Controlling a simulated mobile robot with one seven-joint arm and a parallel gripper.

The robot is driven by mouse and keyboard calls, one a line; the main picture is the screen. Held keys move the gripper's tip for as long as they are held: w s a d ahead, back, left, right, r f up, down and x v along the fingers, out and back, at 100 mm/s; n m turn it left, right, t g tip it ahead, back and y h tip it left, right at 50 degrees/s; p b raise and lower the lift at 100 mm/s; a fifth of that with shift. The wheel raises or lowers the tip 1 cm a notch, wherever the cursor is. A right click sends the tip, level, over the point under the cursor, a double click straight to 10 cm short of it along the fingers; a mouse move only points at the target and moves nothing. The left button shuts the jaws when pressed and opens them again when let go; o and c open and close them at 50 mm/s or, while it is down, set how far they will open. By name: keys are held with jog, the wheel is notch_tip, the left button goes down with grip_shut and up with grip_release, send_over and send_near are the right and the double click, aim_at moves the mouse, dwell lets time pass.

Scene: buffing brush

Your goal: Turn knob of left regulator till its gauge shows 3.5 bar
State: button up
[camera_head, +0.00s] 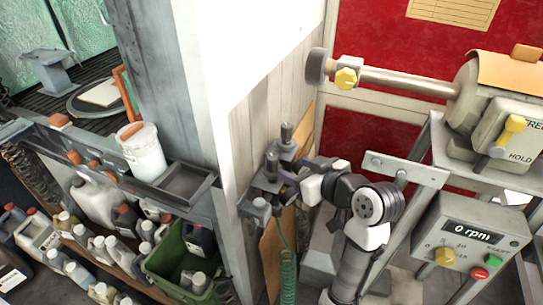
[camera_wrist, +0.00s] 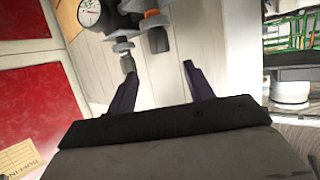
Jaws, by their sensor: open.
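Two grey regulators with dark upright knobs are mounted on the pale board wall in the head view. The left regulator's knob (camera_head: 271,161) is lower in the picture than the right regulator's knob (camera_head: 287,133). My gripper (camera_head: 286,172) is close beside them and partly covers the fittings. In the wrist view my gripper (camera_wrist: 160,72) is open, with nothing between its fingers. Dark knobs lie just beyond the fingertips there; I cannot tell which belongs to the left regulator. A round white gauge (camera_wrist: 90,12) is at the top edge, its reading too small to tell.
A green coiled hose (camera_head: 288,272) hangs below the regulators. A control box (camera_head: 470,245) reading 0 rpm and the buffing machine (camera_head: 490,110) stand to the right. A shelf with several bottles, a green crate (camera_head: 160,262) and a white bucket (camera_head: 143,152) are left of the wall.

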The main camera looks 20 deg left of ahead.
aim_at(272, 161)
jog(key=p+x, duration=0.1)
jog(key=x, duration=0.9)
jog(key=shift+w+a+f+p, duration=0.1)
jog(key=shift+w+a+p, duration=0.2)
jog(key=shift+p, duration=0.1)
jog(key=c, duration=1)
jog(key=shift+s, duration=0.1)
jog(key=shift+m+t, duration=0.4)
jog(key=shift+t, duration=0.1)
jog(key=m+t+h+p, duration=0.2)
jog(key=m+h, duration=0.1)
jog(key=shift+a+m+t+h, duration=0.1)
jog(key=shift+m+t+h, duration=0.2)
jog(key=shift+t+h, duration=0.1)
jog(key=shift+m+t+h+p, duration=1.1)
jog(key=shift+m+h+p, duration=0.25)
jog(key=shift+m+h, duration=0.9)
